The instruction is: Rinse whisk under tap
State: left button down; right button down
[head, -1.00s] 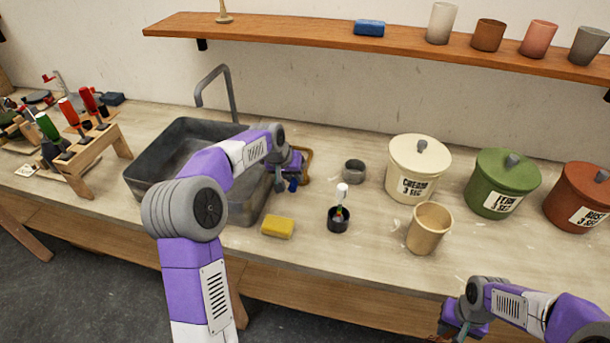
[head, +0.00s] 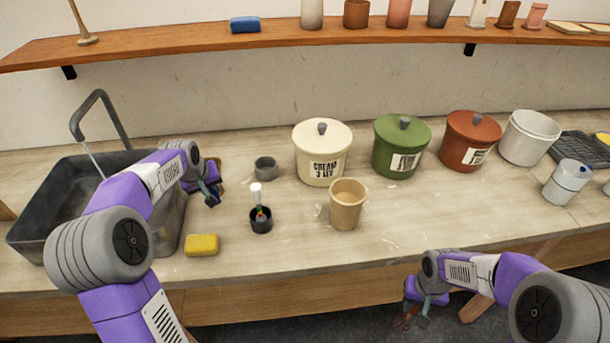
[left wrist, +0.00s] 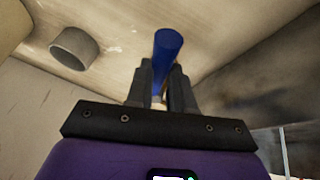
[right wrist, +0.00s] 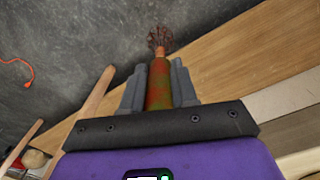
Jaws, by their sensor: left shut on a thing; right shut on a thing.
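The whisk (right wrist: 159,88) has a worn orange-green handle and a brown wiry head. My right gripper (head: 420,312) is shut on its handle, in front of the counter edge and low over the floor. The wiry head points away from the jaws in the right wrist view. The tap (head: 97,105) is a grey bent pipe over the dark sink (head: 40,225) at the left. A thin pale streak below its spout looks like water. My left gripper (head: 212,196) is shut on a blue rod-like thing (left wrist: 167,50), just right of the sink.
A yellow sponge (head: 202,245), a black cup (head: 261,225) with a brush-like tool, a grey ring (head: 265,168) and a tan cup (head: 347,207) stand on the counter. Cream (head: 322,155), green (head: 400,150) and rust (head: 468,142) canisters line the back. A shelf (head: 270,48) hangs above.

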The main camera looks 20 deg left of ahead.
pick_arm(q)
jog(key=c, duration=1)
grip_release()
jog(key=p+v, duration=0.2)
jog(key=v, duration=1)
jog(key=shift+p, duration=0.3)
pick_arm(e)
notch_tip(320, 180, up, 3)
jog(key=shift+f, duration=0.15)
pick_arm(q)
jog(key=shift+r, duration=0.1)
